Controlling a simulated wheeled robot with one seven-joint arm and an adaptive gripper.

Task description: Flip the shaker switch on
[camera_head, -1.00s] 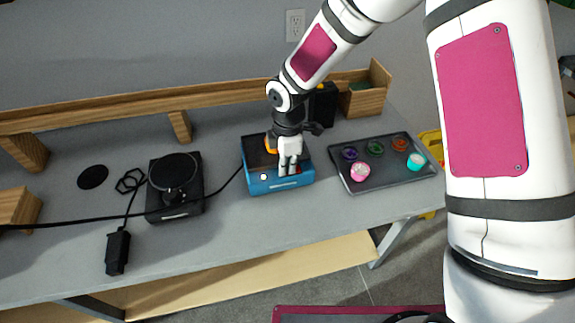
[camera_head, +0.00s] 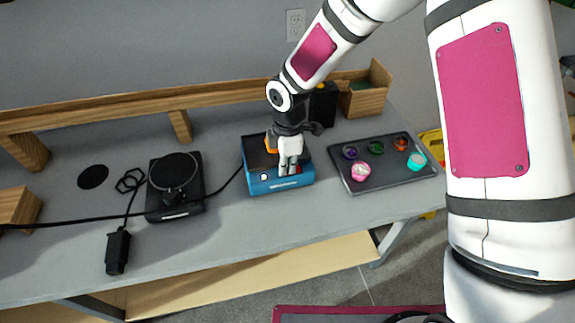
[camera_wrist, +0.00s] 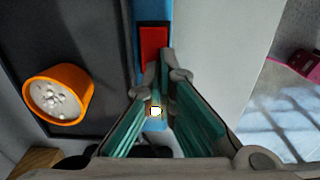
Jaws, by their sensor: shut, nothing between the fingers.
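The shaker is a blue box (camera_head: 262,185) with a dark recessed top, standing near the front of the table. An orange cup with white contents (camera_wrist: 58,94) sits on its dark top. A red switch (camera_wrist: 154,48) is on the blue front strip, beside a small white round knob (camera_wrist: 155,112). My gripper (camera_head: 288,172) points down at the shaker's front edge. In the wrist view its fingertips (camera_wrist: 166,68) are together and empty, at the lower right end of the red switch. They overlap part of it; whether they touch it I cannot tell.
A black tray (camera_head: 405,178) with several small coloured cups stands right of the shaker. A black device with a round plate (camera_head: 173,172) stands to the left. A black cable (camera_head: 90,222) crosses the table. A wooden ledge (camera_head: 150,103) runs along the back.

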